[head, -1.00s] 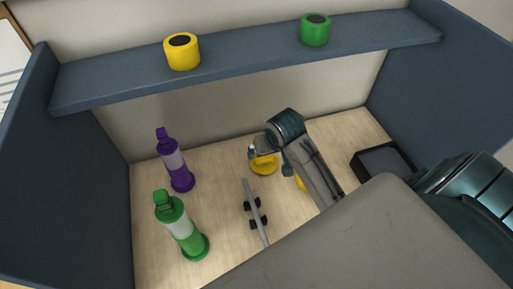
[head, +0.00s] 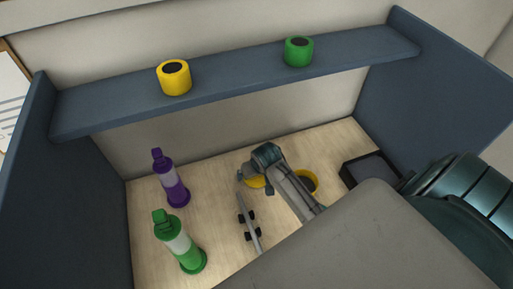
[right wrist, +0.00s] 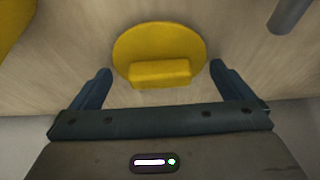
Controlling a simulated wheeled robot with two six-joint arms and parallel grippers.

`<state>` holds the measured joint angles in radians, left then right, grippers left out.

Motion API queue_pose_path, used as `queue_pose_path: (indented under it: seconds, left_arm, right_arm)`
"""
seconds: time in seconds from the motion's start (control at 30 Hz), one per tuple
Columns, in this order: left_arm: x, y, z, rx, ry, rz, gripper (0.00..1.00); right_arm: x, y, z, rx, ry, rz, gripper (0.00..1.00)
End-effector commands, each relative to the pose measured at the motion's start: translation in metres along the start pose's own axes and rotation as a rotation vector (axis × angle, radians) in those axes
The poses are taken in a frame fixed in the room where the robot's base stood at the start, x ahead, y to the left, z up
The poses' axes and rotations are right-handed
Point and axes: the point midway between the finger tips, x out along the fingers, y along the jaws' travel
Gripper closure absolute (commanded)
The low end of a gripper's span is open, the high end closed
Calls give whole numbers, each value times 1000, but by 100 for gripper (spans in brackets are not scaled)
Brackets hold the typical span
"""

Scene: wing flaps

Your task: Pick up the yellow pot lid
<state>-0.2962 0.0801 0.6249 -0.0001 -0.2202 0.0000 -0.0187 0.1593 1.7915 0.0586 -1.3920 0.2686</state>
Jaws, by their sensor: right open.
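The yellow pot lid (head: 256,183) lies on the wooden floor of the booth, partly hidden by my right gripper in the head view. In the right wrist view the lid (right wrist: 160,45) is a flat yellow disc with a raised block handle facing me. My right gripper (right wrist: 160,70) is open and empty, one finger on either side of the handle and lid's near edge; I cannot tell its exact height above the lid. It also shows in the head view (head: 246,176). My left gripper is not in view.
A yellow pot (head: 309,181) stands just right of my right arm. A grey bar with dark wheels (head: 249,222) lies to the left. Purple (head: 171,179) and green (head: 180,242) bottles stand farther left. A black tray (head: 368,170) is right. The shelf (head: 230,72) holds yellow and green containers.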

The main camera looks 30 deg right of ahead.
Motion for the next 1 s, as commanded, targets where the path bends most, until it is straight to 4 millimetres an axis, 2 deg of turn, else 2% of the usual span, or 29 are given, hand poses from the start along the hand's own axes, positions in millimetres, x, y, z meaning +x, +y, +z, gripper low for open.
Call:
queue_pose_path:
  seconds: [0.23, 0.4, 0.77, 0.87, 1.0]
  left_arm:
    - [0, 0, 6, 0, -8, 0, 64]
    - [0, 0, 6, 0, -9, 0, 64]
    - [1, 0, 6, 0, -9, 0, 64]
    - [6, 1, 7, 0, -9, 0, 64]
    - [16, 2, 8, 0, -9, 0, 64]
  right_arm:
    - [2, 0, 0, 0, 1, 0, 0]
    - [1, 0, 0, 0, 1, -1, 33]
    - [0, 0, -1, 0, 2, -1, 33]
    - [-8, 0, -6, 0, 5, -1, 33]
    - [-32, 0, -16, 0, 8, -2, 33]
